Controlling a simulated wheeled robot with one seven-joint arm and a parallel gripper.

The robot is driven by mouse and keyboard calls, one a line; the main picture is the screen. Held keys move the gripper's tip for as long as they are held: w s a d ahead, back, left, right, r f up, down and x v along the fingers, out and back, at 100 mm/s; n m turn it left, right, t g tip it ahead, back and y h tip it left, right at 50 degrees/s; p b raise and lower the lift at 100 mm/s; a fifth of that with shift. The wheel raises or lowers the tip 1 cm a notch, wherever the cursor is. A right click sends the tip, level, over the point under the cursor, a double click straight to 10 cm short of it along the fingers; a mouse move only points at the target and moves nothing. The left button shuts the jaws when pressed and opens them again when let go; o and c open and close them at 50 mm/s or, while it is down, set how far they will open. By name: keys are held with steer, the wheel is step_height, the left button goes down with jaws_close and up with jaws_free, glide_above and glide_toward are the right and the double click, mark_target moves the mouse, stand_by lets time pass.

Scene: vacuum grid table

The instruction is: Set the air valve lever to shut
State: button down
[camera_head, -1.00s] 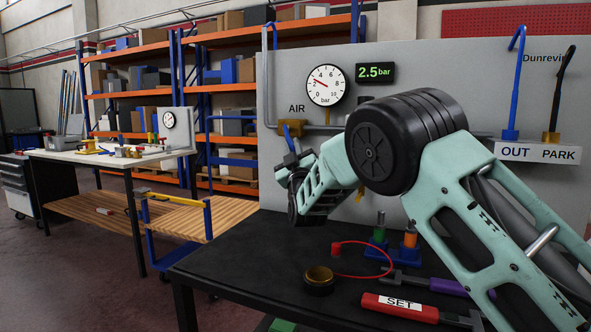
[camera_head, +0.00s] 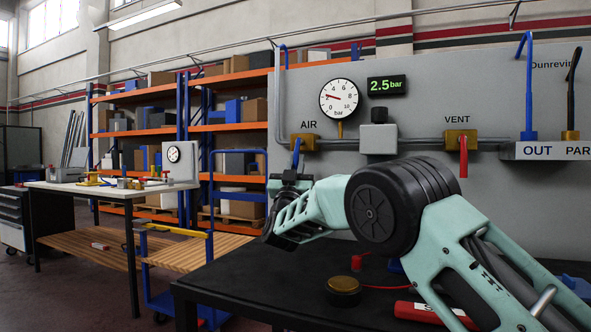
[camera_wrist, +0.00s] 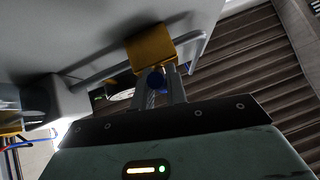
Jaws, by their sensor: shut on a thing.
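The brass air valve (camera_head: 303,142) sits on the grey panel under the word AIR. Its blue lever (camera_head: 296,153) points down from it, leaning slightly. My gripper (camera_head: 291,176) is below the valve and shut on the lower part of the lever, which it mostly hides. In the wrist view the brass valve (camera_wrist: 150,46) is just beyond my gripper (camera_wrist: 163,90), with the blue lever (camera_wrist: 155,79) between the fingers. The round gauge (camera_head: 339,98) shows a needle between 2 and 3, and the display (camera_head: 386,86) reads 2.5 bar.
The vent valve (camera_head: 460,141) with a red lever (camera_head: 463,160) hanging down is to the right. A shelf marked OUT and PARK (camera_head: 545,151) holds hooked rods. The black table (camera_head: 230,285) below carries a brass ring (camera_head: 343,287) and a red SET tool (camera_head: 420,312).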

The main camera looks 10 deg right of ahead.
mark_target(295, 168)
steer(key=shift+f, duration=0.1)
steer(key=c, duration=1.4)
jaws_free()
steer(key=v, duration=0.5)
steer(key=shift+s+a+f, duration=0.1)
steer(key=shift+a+f, duration=0.05)
steer(key=shift+f, duration=0.05)
steer(key=s+a, duration=0.5)
steer(key=s, duration=0.5)
steer(key=shift+s+r+p, duration=0.2)
steer(key=shift+s+p, duration=0.1)
steer(key=shift+p, duration=0.15)
